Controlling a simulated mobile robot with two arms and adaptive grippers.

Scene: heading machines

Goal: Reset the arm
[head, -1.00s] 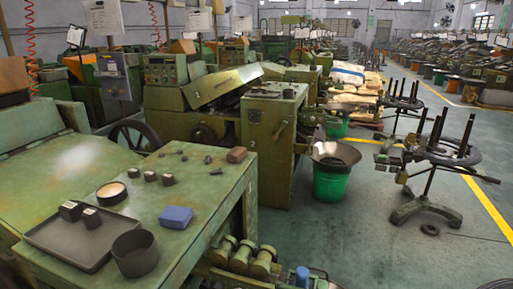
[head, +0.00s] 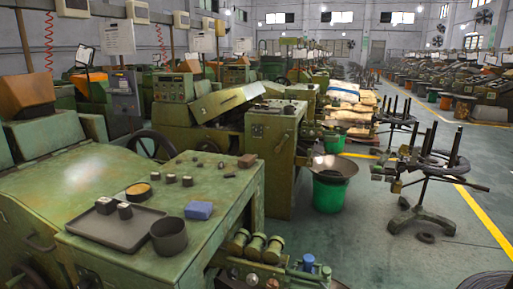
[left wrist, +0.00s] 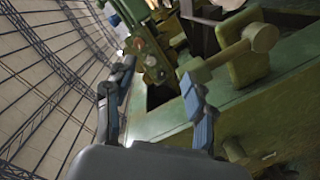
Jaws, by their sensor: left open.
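My left gripper (left wrist: 155,115) shows only in the left wrist view. Its two fingers are spread apart with nothing between them. Behind the fingers are the green side of a machine and a cylindrical knob (left wrist: 262,38) on a stem. I cannot tell whether the right finger touches the machine or only overlaps it in the picture. Neither arm shows in the head view, and my right gripper is in no view.
A green machine table (head: 100,240) at front left carries a dark tray (head: 110,232), a dark cup (head: 169,237), a blue block (head: 199,210) and several small parts. A green bucket (head: 330,193) and a wheeled stand (head: 425,222) stand right. The floor (head: 385,255) has free room.

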